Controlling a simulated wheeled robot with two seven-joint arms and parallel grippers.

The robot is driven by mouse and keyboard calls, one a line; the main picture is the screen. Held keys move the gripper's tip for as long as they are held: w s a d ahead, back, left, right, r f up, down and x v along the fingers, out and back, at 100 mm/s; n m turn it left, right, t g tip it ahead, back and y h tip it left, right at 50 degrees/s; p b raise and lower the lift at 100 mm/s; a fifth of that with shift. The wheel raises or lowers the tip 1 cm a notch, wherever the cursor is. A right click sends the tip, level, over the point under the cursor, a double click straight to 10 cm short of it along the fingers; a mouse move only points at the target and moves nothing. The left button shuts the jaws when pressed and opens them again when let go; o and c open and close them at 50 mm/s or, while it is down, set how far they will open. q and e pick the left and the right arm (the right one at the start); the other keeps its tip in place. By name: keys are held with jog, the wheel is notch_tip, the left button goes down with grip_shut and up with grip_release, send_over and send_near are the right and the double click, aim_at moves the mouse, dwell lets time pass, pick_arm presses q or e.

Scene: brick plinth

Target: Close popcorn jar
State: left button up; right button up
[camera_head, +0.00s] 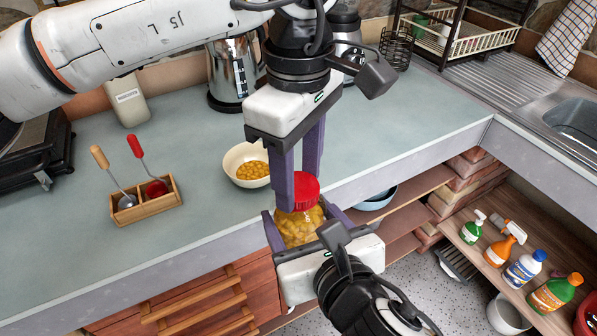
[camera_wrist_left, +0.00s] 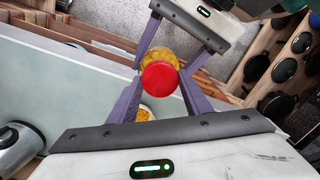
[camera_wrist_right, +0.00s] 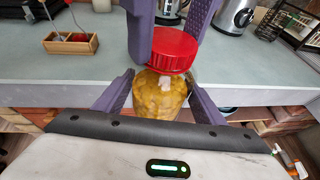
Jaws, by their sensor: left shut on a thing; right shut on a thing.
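The popcorn jar (camera_head: 296,230) is clear and full of yellow kernels. It is held off the counter, in front of its front edge. My right gripper (camera_wrist_right: 161,76) is shut on the jar, a finger on each side. The red lid (camera_head: 304,188) is at the jar's mouth, and my left gripper (camera_wrist_left: 161,76) is shut on it from above. In the right wrist view the lid (camera_wrist_right: 173,50) looks a little tilted and offset, with a pale patch of the jar neck showing below it. I cannot tell whether the lid is seated.
A cream bowl (camera_head: 240,157) of kernels stands on the counter (camera_head: 215,210) just behind the jar. A wooden holder (camera_head: 146,212) with two utensils is at the left. A steel kettle (camera_head: 229,75) stands at the back. Shelves with spray bottles (camera_head: 500,250) are at the lower right.

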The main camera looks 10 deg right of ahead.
pick_arm(q)
jog(key=m, duration=0.4)
jog(key=shift+m, duration=0.3)
pick_arm(e)
jog(key=shift+r, duration=0.1)
pick_arm(q)
jog(key=m, duration=0.3)
jog(key=o, duration=1.2)
notch_tip(320, 180, up, 12)
